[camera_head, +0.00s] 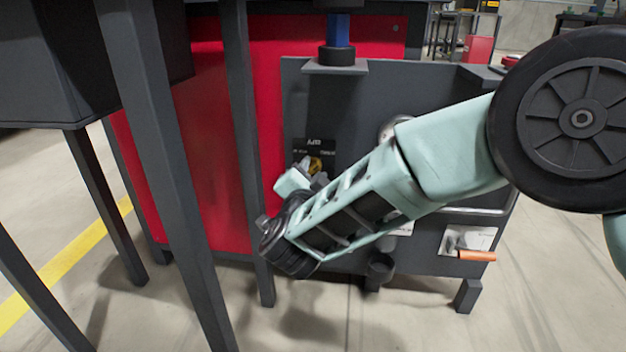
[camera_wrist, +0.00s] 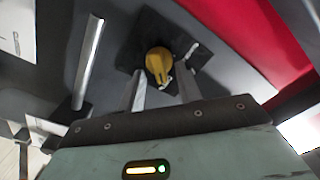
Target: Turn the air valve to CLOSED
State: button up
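The air valve is a yellow knob (camera_head: 316,163) on a dark label plate (camera_head: 314,147) fixed to the grey panel. In the wrist view the yellow knob (camera_wrist: 158,64) is at the upper middle, in front of the dark plate (camera_wrist: 150,25). My gripper (camera_wrist: 160,82) is open, with one finger to each side of the knob's lower part. I cannot tell whether either finger touches the knob. In the head view my gripper (camera_head: 313,178) is at the knob, largely hidden by my wrist. The plate's lettering is too small to read for the knob's setting.
The grey panel (camera_head: 440,120) carries a white card with an orange handle (camera_head: 477,256) at lower right. A red panel (camera_head: 215,150) and dark upright posts (camera_head: 170,170) stand to the left. A metal bar (camera_wrist: 88,60) shows left of the knob in the wrist view.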

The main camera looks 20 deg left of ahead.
jog(key=shift+w, duration=0.1)
grip_shut()
